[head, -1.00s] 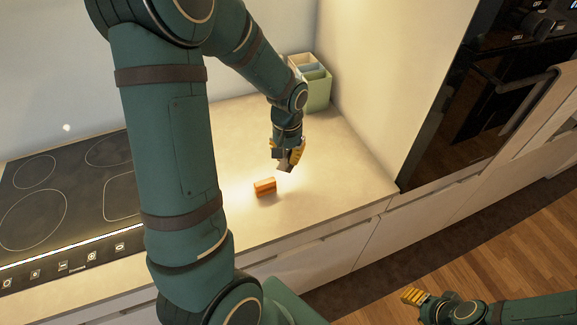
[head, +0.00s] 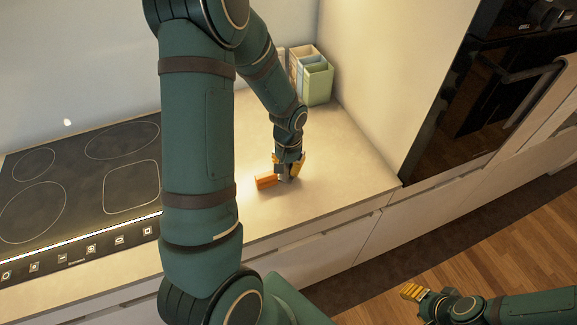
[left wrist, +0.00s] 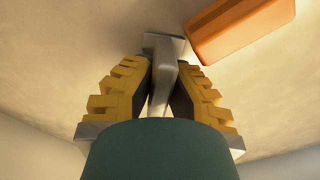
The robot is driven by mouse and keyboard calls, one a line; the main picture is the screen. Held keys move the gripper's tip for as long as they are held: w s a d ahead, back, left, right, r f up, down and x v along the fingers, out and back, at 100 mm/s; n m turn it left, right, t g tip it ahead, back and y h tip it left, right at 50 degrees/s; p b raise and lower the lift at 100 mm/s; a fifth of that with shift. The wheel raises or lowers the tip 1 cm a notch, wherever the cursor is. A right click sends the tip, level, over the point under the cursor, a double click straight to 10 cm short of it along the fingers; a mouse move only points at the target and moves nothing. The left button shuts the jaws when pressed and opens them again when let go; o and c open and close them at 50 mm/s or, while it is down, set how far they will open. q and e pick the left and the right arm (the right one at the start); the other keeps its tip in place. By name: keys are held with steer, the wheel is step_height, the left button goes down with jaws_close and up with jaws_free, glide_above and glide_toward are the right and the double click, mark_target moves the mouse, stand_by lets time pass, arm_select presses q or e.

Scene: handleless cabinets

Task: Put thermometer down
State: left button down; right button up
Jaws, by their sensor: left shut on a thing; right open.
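My left gripper (head: 290,166) is low over the pale countertop (head: 325,185), just right of an orange block. It is shut on a grey object, which I take to be the thermometer (left wrist: 161,88). In the left wrist view the thermometer is a narrow grey piece with a wider flat end, held between the yellow-padded fingers. Its flat end is close to the counter; I cannot tell whether it touches. In the head view the gripper mostly hides it. My right gripper (head: 415,293) is open and empty, at lower right in front of the cabinets.
The orange block (head: 266,181) lies on the counter and also shows in the left wrist view (left wrist: 240,28). A green organizer box (head: 318,84) stands at the back against the wall. A black cooktop (head: 80,180) is left. Counter right of the gripper is clear.

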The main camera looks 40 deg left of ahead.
arm_select(q)
steer(key=c, duration=1.1)
jaws_free()
steer(key=shift+f, duration=0.1)
steer(key=shift+c, duration=0.2)
